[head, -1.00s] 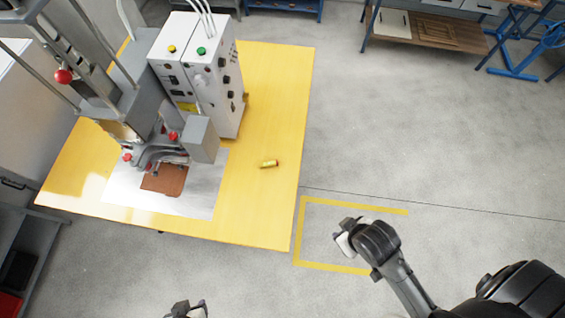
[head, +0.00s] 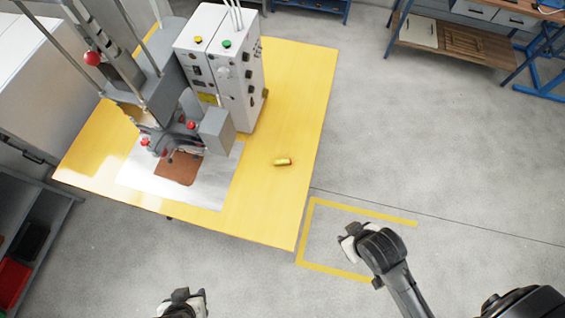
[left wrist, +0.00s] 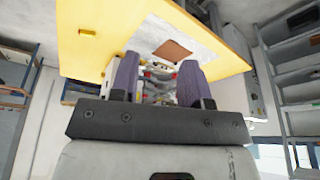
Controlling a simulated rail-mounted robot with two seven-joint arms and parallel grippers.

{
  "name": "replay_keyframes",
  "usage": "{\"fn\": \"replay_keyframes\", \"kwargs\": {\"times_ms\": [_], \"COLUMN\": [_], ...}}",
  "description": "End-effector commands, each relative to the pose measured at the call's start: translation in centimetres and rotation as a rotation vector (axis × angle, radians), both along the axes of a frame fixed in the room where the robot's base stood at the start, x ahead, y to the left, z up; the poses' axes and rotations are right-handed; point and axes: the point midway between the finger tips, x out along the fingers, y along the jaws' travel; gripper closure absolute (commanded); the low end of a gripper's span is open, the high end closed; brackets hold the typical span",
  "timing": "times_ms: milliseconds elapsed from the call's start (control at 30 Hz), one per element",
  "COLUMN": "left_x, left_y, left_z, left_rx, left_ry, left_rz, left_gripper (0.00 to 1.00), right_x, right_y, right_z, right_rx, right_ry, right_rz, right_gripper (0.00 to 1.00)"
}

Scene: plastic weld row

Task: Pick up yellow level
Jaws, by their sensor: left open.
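The yellow level (head: 283,162) is a small bar lying on the yellow table (head: 300,95), right of the welding machine. In the left wrist view the level (left wrist: 87,32) lies at the upper left, beyond my fingers and apart from them. My left gripper (head: 186,296) shows only partly at the bottom edge of the head view, in front of the table and away from the level. In the left wrist view its two dark fingers (left wrist: 157,76) are apart with nothing held. My right gripper (head: 349,238) is over the floor right of the table; its jaws are unclear.
A tall grey machine with a control box (head: 222,65) stands on the table's left part. A brown piece (head: 179,168) lies on its pale plate. A yellow floor line (head: 365,211) is right of the table. A shelf with a red bin (head: 13,280) stands at left.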

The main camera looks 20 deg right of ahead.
Motion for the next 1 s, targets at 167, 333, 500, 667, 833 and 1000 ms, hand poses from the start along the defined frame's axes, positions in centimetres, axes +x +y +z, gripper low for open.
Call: {"fn": "replay_keyframes", "kwargs": {"times_ms": [167, 333, 500, 667, 833, 1000], "left_x": [-0.03, -0.04, -0.05, -0.06, -0.06, -0.05], "left_y": [0.04, 0.18, 0.35, 0.41, 0.40, 0.28], "left_z": [-0.02, -0.03, -0.05, -0.05, -0.05, -0.05], "left_rx": [0.002, 0.007, 0.013, 0.014, 0.014, 0.010], "left_ry": [0.001, 0.001, 0.001, 0.001, 0.001, 0.002], "left_rz": [-0.002, -0.004, -0.009, -0.009, -0.009, -0.006], "left_gripper": [0.57, 0.57, 0.45, 0.30, 0.13, 0.00], "right_x": [0.01, 0.02, 0.04, 0.07, 0.09, 0.09], "right_y": [0.06, 0.18, 0.30, 0.36, 0.35, 0.34], "right_z": [0.00, 0.02, 0.03, 0.05, 0.05, 0.05], "right_rx": [0.002, 0.007, 0.011, 0.013, 0.012, 0.012], "right_ry": [0.000, 0.000, 0.000, -0.001, -0.002, -0.002], "right_rz": [-0.001, -0.004, -0.007, -0.009, -0.008, -0.008], "right_gripper": [0.57, 0.57, 0.57, 0.57, 0.57, 0.57]}}
